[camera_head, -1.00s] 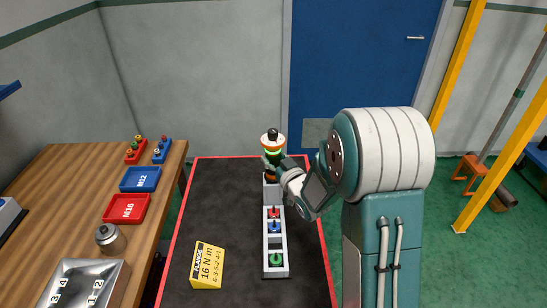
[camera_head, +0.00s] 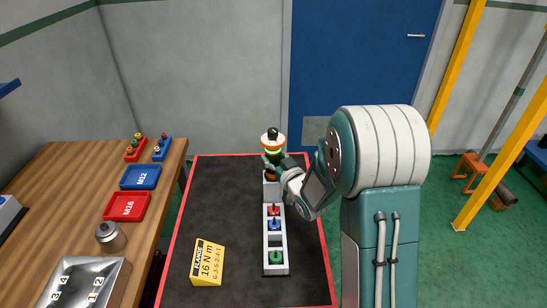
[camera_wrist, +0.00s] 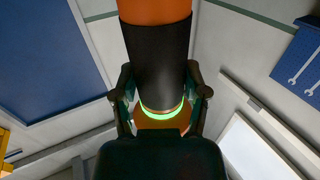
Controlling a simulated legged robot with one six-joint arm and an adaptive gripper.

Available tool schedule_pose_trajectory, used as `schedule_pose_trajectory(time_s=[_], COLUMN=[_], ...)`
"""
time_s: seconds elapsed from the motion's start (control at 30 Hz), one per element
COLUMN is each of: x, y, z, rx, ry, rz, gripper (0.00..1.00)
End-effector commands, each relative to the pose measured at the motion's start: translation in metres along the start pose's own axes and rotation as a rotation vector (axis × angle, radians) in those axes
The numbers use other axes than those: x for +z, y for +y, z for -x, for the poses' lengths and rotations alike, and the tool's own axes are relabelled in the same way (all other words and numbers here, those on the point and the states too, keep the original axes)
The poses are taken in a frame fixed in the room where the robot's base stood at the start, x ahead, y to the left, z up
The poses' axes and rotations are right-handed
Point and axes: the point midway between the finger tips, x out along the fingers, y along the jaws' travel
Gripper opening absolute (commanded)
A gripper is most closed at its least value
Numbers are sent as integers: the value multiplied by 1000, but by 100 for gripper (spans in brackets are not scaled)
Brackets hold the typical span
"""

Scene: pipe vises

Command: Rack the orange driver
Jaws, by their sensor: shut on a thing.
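The orange driver (camera_head: 272,143) stands upright in the head view, with an orange and white upper part, a black cap and a glowing green ring. My gripper (camera_head: 274,165) is shut on it from the right. In the wrist view the driver's black sleeve (camera_wrist: 155,60) and lit green ring lie between the two fingers (camera_wrist: 161,100). The grey rack (camera_head: 264,240) runs toward the front with red, blue and green pieces in it. The driver is at the rack's raised far end (camera_head: 271,190). The gripper hides part of its lower end, so I cannot tell whether it is seated.
A yellow 16 N m sign block (camera_head: 207,263) stands left of the rack on the dark red-edged mat (camera_head: 215,205). The wooden bench (camera_head: 65,185) at left holds a red M16 tray (camera_head: 127,207), a blue M12 tray (camera_head: 140,177), a metal jar (camera_head: 110,237) and a numbered metal tray (camera_head: 118,285).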

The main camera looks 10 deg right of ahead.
Motion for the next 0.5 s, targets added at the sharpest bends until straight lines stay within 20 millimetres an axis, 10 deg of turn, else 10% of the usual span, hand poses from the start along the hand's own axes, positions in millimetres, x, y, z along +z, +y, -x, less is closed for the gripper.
schedule_pose_trajectory(time_s=[0.3,0.33,0.4,0.5], x=[2,2,2,2], y=[0,0,0,0], z=[0,0,0,0], rx=[0,0,0,0], ry=[-2,-3,-4,-3], rz=[0,0,0,0], gripper=[0,63,94,98])
